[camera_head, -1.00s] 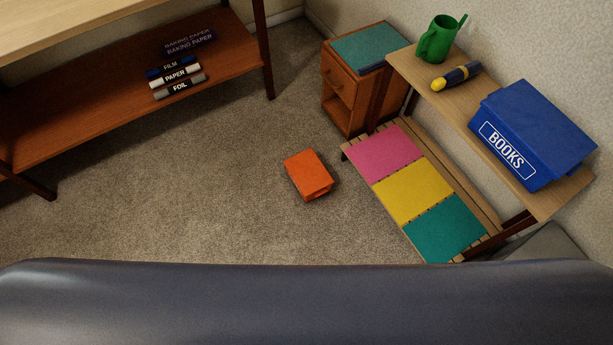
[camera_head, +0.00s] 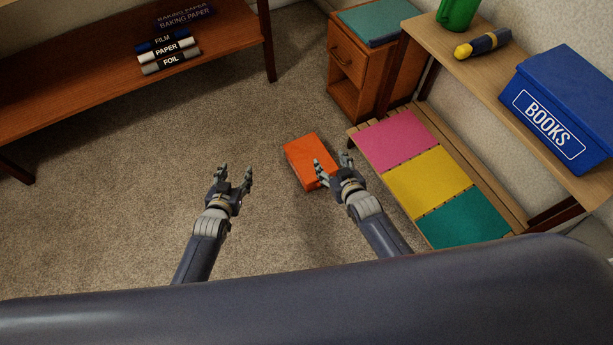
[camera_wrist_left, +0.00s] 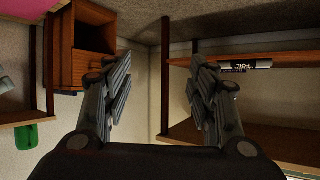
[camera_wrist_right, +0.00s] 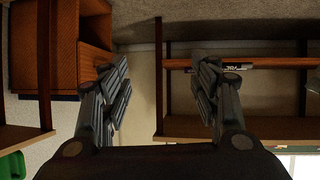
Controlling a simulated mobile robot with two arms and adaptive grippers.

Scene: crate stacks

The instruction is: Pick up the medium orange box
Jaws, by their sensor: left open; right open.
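The orange box (camera_head: 304,150) lies on the carpet near the middle of the head view. My right gripper (camera_head: 333,165) is open and appears in front of the box's right lower part in the head view; I cannot tell how high above it is. My left gripper (camera_head: 234,174) is open and empty, to the left of the box and apart from it. In the left wrist view my left fingers (camera_wrist_left: 160,85) are spread with nothing between them. In the right wrist view my right fingers (camera_wrist_right: 162,85) are also spread and empty. The box shows in neither wrist view.
A slatted bench (camera_head: 478,190) with pink, yellow and teal mats stands right of the box. A wooden shelf (camera_head: 480,80) above it holds a blue books bin (camera_head: 566,105). A small cabinet (camera_head: 345,65) stands behind. A brown shelf (camera_head: 90,95) is at left. Carpet at left is clear.

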